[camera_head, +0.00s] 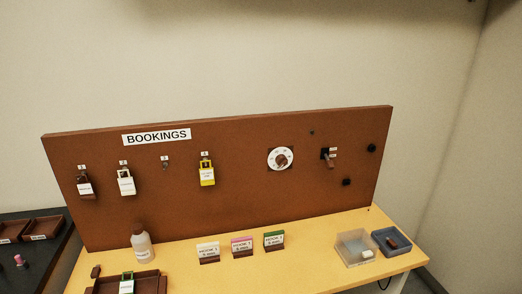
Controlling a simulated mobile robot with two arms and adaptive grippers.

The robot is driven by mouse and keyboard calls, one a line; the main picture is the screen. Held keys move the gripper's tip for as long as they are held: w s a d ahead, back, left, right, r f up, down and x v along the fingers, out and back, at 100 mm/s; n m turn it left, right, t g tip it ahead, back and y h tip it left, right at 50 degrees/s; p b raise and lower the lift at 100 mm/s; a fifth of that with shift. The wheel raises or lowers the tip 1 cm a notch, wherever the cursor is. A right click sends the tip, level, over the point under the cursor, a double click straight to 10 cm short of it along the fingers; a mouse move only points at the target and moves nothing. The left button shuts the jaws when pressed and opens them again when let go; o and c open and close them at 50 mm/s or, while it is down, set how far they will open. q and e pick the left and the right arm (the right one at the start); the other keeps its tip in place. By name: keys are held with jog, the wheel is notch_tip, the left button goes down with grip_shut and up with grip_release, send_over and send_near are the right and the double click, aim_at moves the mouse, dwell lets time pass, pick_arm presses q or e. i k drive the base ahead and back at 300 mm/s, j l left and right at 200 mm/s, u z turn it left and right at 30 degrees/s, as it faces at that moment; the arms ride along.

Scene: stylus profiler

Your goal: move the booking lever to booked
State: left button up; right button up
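The booking lever (329,160) is a small lever on a dark mount at the right part of the brown bookings board (240,212). Its handle tilts down and to the right. A small white label (334,150) sits beside it, too small to read. A white round dial (280,159) with a brown knob is left of the lever. Neither of my grippers shows in the head view.
Tags hang on hooks at the board's left, among them a yellow one (207,175). On the yellow table (310,262) stand a bottle (142,244), several card holders, a clear box (349,251) and a blue tray (377,244). Black knobs (371,148) sit right of the lever.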

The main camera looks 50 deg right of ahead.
aim_at(331, 165)
jog(key=z, duration=1.95)
